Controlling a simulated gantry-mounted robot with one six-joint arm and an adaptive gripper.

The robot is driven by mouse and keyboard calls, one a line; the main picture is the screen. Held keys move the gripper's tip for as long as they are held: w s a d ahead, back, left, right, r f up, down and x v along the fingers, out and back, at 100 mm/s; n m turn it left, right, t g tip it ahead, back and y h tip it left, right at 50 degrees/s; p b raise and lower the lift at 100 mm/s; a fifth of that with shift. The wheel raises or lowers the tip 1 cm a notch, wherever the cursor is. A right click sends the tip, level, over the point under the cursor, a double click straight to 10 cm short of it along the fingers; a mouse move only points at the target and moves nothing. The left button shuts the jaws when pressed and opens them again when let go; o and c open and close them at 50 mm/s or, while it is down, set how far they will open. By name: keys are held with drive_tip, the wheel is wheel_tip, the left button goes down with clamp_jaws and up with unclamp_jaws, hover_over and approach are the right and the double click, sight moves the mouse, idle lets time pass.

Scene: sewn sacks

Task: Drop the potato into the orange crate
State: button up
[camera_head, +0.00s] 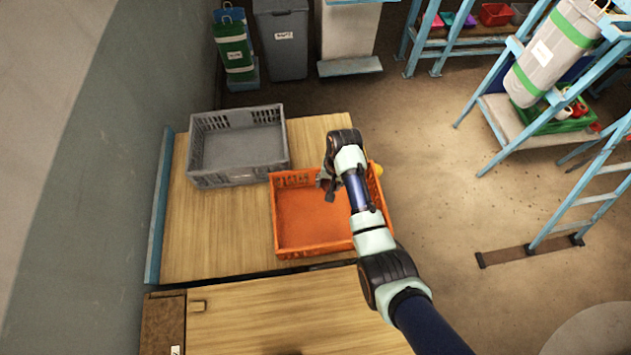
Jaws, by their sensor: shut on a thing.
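The orange crate (300,251) stands on the wooden table, open at the top, and its visible floor looks bare. My gripper (328,190) hangs over the crate's far part, pointing down, near its back wall. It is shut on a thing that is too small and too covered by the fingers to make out. I cannot clearly see a potato. A small rounded yellow thing (378,169) shows just right of my arm by the crate's far right corner; I cannot tell what it is. My arm hides the crate's right part.
A grey crate (236,179) stands behind and left of the orange one, close to it. The wooden table (205,235) is bare at the left. A wall is at far left; blue racks (500,140) stand at the right.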

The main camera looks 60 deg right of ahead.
wheel_tip(320, 180, down, 6)
drive_tip(key=b, duration=0.6)
drive_tip(key=shift+b, duration=0.35)
drive_tip(key=o, duration=1.3)
drive_tip(key=shift+c, duration=0.2)
drive_tip(key=r, duration=0.7)
drive_tip(key=shift+s+d+r, duration=0.1)
drive_tip(key=shift+s+r, duration=0.2)
drive_tip(key=shift+s, duration=0.1)
